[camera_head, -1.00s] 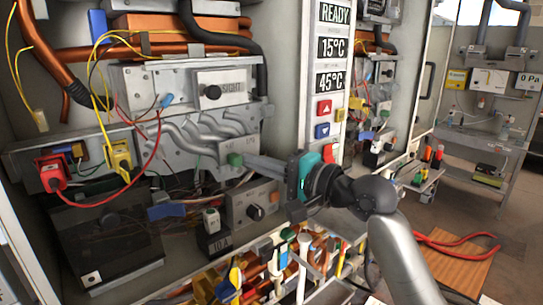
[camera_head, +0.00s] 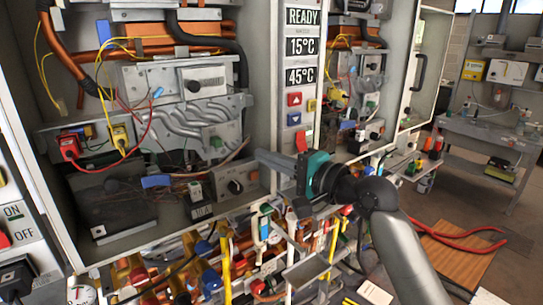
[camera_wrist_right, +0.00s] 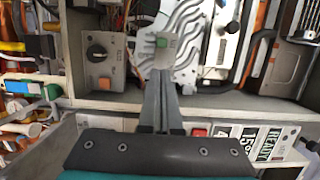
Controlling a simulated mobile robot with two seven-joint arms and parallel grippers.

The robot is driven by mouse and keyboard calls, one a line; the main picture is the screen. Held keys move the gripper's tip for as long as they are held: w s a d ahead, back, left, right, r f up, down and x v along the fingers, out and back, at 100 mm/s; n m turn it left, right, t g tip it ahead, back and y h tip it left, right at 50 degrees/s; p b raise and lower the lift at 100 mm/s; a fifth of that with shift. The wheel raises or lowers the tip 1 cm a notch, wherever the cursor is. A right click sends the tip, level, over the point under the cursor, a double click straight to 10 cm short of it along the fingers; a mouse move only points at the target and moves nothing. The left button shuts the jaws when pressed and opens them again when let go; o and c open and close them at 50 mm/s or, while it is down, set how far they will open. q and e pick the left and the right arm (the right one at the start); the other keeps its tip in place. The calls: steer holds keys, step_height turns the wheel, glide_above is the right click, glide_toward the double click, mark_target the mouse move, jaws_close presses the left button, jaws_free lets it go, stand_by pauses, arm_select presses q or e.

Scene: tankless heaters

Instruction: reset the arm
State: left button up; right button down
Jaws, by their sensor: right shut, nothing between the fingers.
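My right gripper (camera_head: 258,154) reaches in from the lower right in the head view, in front of the open heater cabinet. Its grey fingers are closed together and hold nothing. In the head view, the fingertips are just right of a green button (camera_head: 216,143) on the heater's grey panel. In the right wrist view, my right gripper (camera_wrist_right: 162,75) points toward the cabinet, and the green button (camera_wrist_right: 162,42) shows just beyond the fingertips. My left gripper is not in view.
A grey knob box (camera_head: 236,185) sits below the button. Pipes and valves (camera_head: 225,260) crowd the space below the cabinet. A red-handled tool (camera_head: 460,240) lies on a brown board at the right.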

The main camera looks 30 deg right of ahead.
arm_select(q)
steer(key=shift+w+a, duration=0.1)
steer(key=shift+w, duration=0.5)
